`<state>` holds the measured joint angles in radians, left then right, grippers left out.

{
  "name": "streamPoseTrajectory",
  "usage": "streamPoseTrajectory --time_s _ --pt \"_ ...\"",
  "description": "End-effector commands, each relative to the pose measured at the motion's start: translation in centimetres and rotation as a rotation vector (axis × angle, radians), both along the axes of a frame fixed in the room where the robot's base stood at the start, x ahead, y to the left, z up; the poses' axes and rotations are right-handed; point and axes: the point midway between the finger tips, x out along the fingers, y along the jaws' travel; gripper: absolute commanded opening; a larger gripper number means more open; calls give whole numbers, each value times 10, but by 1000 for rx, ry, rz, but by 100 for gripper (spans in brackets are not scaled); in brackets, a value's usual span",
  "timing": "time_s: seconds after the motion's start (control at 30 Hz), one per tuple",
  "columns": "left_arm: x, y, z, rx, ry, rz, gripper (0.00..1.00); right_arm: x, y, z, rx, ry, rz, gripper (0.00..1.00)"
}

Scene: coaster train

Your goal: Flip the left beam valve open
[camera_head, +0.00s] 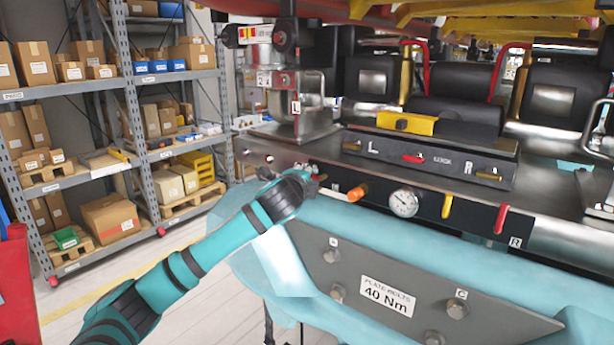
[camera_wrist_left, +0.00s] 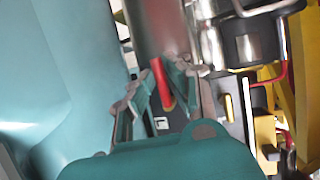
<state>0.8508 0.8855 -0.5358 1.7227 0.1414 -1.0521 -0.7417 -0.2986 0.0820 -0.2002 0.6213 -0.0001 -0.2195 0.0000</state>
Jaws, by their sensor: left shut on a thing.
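My left gripper (camera_head: 308,176) reaches from the left to the left end of the black panel under the coaster's front deck. In the left wrist view the gripper (camera_wrist_left: 163,90) has its two fingers on either side of a red handle, the left beam valve (camera_wrist_left: 159,78), and is shut on it. The handle points away from the wrist along the panel. In the head view the gripper hides this handle. The matching right valve (camera_head: 500,219) has a red handle hanging down beside an R label. My right gripper is not in view.
An orange knob (camera_head: 357,192), a round gauge (camera_head: 403,203) and a yellow handle (camera_head: 447,206) sit on the panel to the right of the gripper. A teal cover (camera_head: 400,245) bulges below. Shelves with boxes (camera_head: 110,217) stand at left, with open floor in front.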

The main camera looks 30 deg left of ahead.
Motion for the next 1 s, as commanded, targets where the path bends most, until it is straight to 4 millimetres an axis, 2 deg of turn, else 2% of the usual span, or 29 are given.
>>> streamPoseTrajectory --time_s 0.17,0.2,0.37,0.73,0.87,1.0 --pt "0 0 -1 2 2 0 0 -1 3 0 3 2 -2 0" --pt "0 0 -1 2 2 0 15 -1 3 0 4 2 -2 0" --pt "0 0 -1 3 1 0 36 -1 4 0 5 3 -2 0" --pt "-6 -2 0 5 2 0 36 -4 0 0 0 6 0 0" --pt "-24 -9 4 7 1 -1 36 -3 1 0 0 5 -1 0" --pt "-52 -19 9 8 2 -3 36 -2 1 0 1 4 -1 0"
